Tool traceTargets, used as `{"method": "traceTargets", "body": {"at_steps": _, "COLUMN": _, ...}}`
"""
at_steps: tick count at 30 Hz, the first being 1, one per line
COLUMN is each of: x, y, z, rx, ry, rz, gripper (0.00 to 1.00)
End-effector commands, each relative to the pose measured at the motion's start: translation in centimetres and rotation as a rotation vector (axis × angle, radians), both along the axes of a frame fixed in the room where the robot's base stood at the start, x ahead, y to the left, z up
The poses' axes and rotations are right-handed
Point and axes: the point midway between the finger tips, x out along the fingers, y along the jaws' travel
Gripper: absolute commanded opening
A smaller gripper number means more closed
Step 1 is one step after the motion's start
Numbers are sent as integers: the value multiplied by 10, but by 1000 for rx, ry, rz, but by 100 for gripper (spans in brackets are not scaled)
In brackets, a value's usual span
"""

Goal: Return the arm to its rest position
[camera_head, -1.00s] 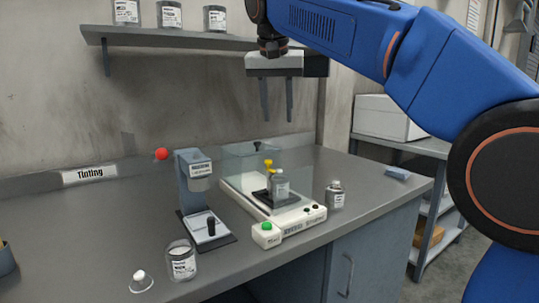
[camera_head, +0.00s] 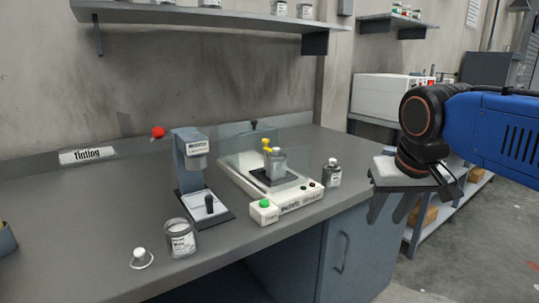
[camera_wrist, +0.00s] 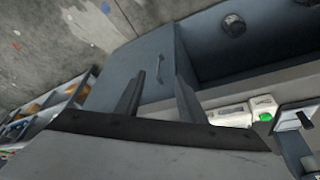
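My gripper (camera_head: 391,212) is at the right of the head view, in front of the bench's right end, with its fingers pointing down. Its two fingers stand apart with nothing between them. The wrist view also shows the fingers (camera_wrist: 158,92) apart and empty, with the grey cabinet door behind them. My blue arm reaches in from the right edge of the head view.
A white box (camera_head: 385,97) stands behind my gripper. Open floor (camera_head: 470,255) lies at right.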

Motion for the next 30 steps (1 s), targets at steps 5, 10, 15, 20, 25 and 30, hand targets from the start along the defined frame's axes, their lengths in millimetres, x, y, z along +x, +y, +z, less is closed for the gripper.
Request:
{"method": "traceTargets", "body": {"at_steps": 5, "x": -52, "y": -23, "z": -66, "rx": 3, "ry": -10, "rz": 5, "gripper": 37}}
{"method": "traceTargets", "body": {"at_steps": 10, "x": -91, "y": -35, "z": -123, "rx": 4, "ry": -20, "rz": 11, "gripper": 37}}
{"method": "traceTargets", "body": {"at_steps": 15, "x": -112, "y": -40, "z": -156, "rx": 3, "ry": -27, "rz": 15, "gripper": 37}}
{"method": "traceTargets", "body": {"at_steps": 20, "x": -117, "y": -41, "z": -164, "rx": 3, "ry": -29, "rz": 16, "gripper": 37}}
{"method": "traceTargets", "body": {"at_steps": 25, "x": -117, "y": -40, "z": -164, "rx": 3, "ry": -29, "rz": 16, "gripper": 37}}
{"method": "traceTargets", "body": {"at_steps": 30, "x": -117, "y": -40, "z": -164, "rx": 3, "ry": -29, "rz": 16, "gripper": 37}}
